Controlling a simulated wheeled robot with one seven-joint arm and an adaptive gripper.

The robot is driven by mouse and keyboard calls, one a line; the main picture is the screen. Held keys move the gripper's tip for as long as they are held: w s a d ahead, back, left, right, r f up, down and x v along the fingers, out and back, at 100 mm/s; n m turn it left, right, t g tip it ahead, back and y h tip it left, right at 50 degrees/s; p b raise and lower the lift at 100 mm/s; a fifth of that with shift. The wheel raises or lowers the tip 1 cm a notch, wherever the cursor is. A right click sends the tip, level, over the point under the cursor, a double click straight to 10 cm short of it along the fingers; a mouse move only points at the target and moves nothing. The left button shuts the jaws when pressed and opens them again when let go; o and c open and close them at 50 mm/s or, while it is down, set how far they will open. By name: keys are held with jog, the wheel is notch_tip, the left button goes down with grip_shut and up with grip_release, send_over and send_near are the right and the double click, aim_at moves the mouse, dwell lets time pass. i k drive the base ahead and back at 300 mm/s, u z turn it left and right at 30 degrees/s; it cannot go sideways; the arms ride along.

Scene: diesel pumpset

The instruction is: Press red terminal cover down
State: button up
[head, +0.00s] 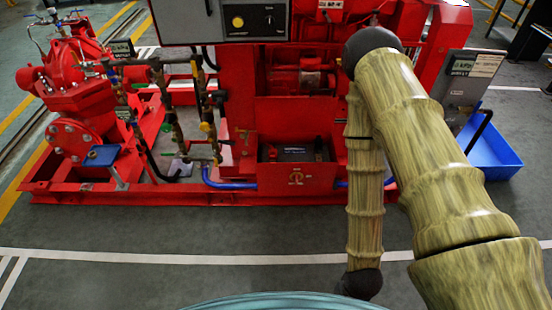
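An open-topped red box (297,180) stands low at the front of the red pumpset, with a dark battery (290,154) inside it. My arm (420,150) rises from the lower right, bends at a dark joint, and a thinner link comes down to another dark joint (360,284) right of and below the box. My gripper's fingers do not show.
A grey control panel (222,20) hangs above the box. Pipes and valves (175,110) stand to its left. A blue bin (492,150) sits at the right. The red base frame (110,196) runs along the floor, and the floor before it is clear.

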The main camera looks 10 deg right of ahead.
aim_at(273, 154)
jog(key=z, duration=0.15)
jog(key=i, duration=1.05)
jog(key=u, duration=0.5)
